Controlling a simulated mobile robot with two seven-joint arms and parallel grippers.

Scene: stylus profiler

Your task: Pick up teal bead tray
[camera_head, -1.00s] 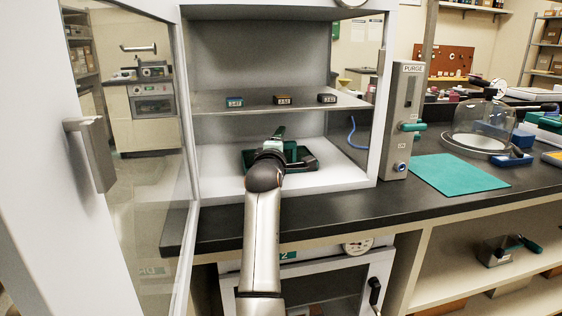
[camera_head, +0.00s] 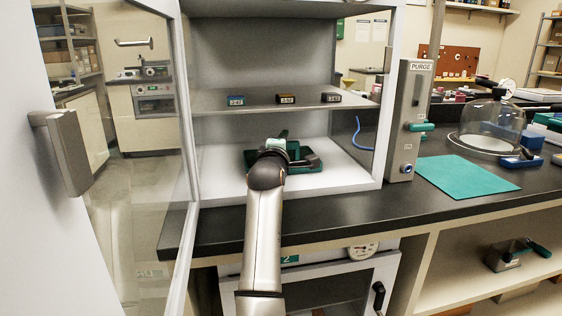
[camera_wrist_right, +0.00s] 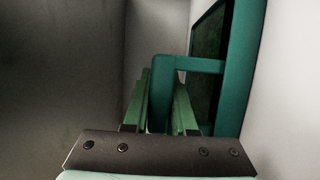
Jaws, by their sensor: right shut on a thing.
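The teal bead tray (camera_head: 250,158) lies low inside the open white cabinet, on or just above its floor; I cannot tell which. My right arm reaches in from the front, and its wrist hides the middle of the tray. In the right wrist view the tray (camera_wrist_right: 241,70) stands along the right side, with its teal handle bar reaching left. My right gripper (camera_wrist_right: 163,95) has its two green fingers on either side of that handle and is shut on it. My left gripper is not in view.
A shelf (camera_head: 262,105) with three small labelled blocks (camera_head: 286,99) spans the cabinet above my wrist. The open glass door (camera_head: 130,150) stands at the left. A purge panel (camera_head: 408,120) is right of the cabinet. A teal mat (camera_head: 466,173) lies on the dark counter.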

